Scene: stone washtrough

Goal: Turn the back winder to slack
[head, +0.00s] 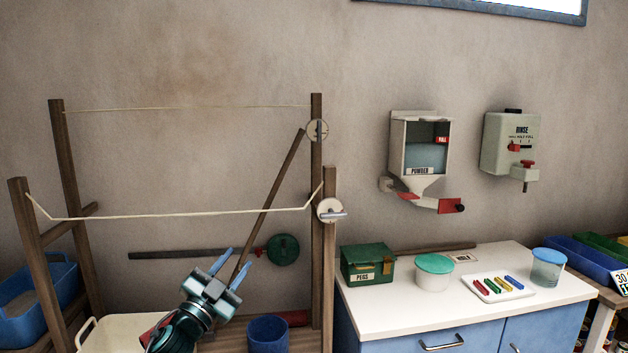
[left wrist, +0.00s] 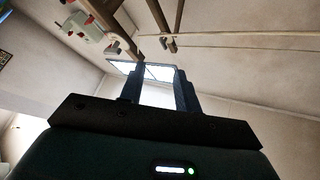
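The back winder (head: 317,130) is a pale disc with an upright grey handle, on the rear right post. Its line (head: 190,107) runs nearly straight to the rear left post. The front winder (head: 330,210) is a similar disc with its handle lying level, on the front right post. Its line (head: 170,216) hangs lower between its ends. My left gripper (head: 235,258) is below and left of both winders, apart from them. My right gripper is not in view.
A blue bucket (head: 268,335) and a pale basin (head: 125,335) are low down. A white counter (head: 400,310) with a green peg box (head: 367,264) stands right of the posts.

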